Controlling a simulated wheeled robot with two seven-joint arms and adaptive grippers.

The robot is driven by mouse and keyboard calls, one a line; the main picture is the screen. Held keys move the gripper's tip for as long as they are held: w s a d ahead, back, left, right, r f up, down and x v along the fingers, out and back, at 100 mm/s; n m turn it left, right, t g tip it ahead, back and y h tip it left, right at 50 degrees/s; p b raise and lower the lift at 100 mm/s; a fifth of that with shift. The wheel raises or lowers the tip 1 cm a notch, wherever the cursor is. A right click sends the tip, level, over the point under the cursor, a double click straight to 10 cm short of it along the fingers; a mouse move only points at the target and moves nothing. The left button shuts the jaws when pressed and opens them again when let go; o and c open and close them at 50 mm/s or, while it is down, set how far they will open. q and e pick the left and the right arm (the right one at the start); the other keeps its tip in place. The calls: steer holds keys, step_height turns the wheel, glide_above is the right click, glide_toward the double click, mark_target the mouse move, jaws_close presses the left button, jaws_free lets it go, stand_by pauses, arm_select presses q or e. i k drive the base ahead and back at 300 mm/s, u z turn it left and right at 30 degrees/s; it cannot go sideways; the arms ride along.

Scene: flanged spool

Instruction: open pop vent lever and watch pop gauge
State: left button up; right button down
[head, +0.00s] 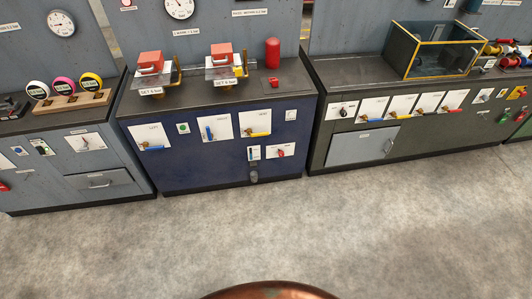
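Neither of my grippers is in view. A red-handled lever (280,151) sits on a white plate low on the right of the blue cabinet (220,168). Other levers on that front are blue (209,132) and yellow (257,133), with another blue-handled one (152,147) at the left. Their labels are too small to read, so I cannot tell which is the pop vent lever. A round white gauge (179,8) is on the panel above the blue cabinet, cut by the top edge. Another gauge (61,23) is on the left panel. I cannot tell which is the pop gauge.
On the blue cabinet stand two red-topped devices (150,61) (221,53) and a red cylinder (272,52). A grey cabinet (75,180) stands left. A dark green cabinet (420,135) with a glass tank (432,52) stands right. The concrete floor (300,225) in front is clear.

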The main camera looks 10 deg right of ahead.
mark_target(248, 131)
steer(key=u, duration=0.55)
steer(key=i, duration=1.05)
steer(key=z, duration=0.6)
